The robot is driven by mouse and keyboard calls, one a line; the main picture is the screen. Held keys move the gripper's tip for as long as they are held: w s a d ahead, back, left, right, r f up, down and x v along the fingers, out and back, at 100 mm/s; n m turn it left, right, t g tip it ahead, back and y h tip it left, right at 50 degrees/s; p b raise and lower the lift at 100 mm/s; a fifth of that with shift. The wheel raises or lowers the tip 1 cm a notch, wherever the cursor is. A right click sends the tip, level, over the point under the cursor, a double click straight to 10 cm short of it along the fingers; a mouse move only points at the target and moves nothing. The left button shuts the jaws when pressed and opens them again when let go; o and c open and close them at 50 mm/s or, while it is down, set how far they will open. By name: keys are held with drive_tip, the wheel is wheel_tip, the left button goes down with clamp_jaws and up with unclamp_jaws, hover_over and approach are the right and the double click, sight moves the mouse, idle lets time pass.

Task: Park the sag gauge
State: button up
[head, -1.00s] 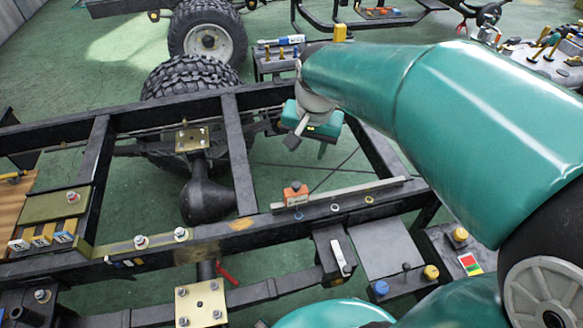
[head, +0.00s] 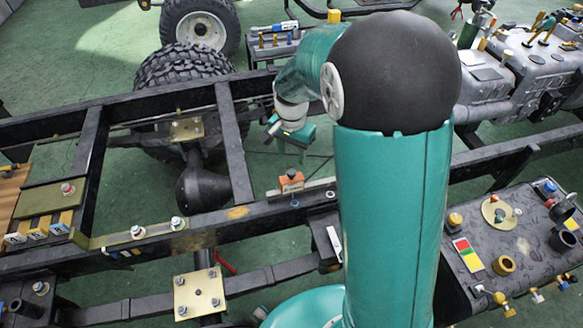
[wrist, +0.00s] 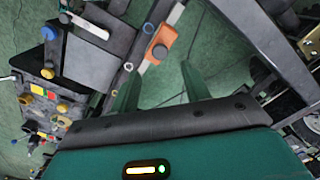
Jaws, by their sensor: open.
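An orange block with a dark round knob, which looks like the sag gauge (head: 291,181), sits on a pale straight bar (head: 320,186) along the black chassis rail. It also shows in the wrist view, the orange block (wrist: 160,45) lying ahead of my fingers and the pale bar (wrist: 176,14) running past it. My gripper (head: 292,140) hangs above and beyond the rail, over the gap in the frame. In the wrist view my gripper (wrist: 160,88) is open, its two green fingers apart with nothing between them. My arm hides the right part of the bar in the head view.
The black chassis rail (head: 270,215) runs across the view, with a crossmember (head: 234,145) left of my gripper. A grey tank (head: 515,235) with caps and fittings stands at the right. A tyre (head: 190,72) and a small tool stand (head: 275,52) are behind.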

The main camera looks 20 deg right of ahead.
sight(291, 172)
wheel_tip(291, 172, down, 7)
drive_tip(key=shift+f, duration=0.1)
idle(0.3)
clamp_jaws()
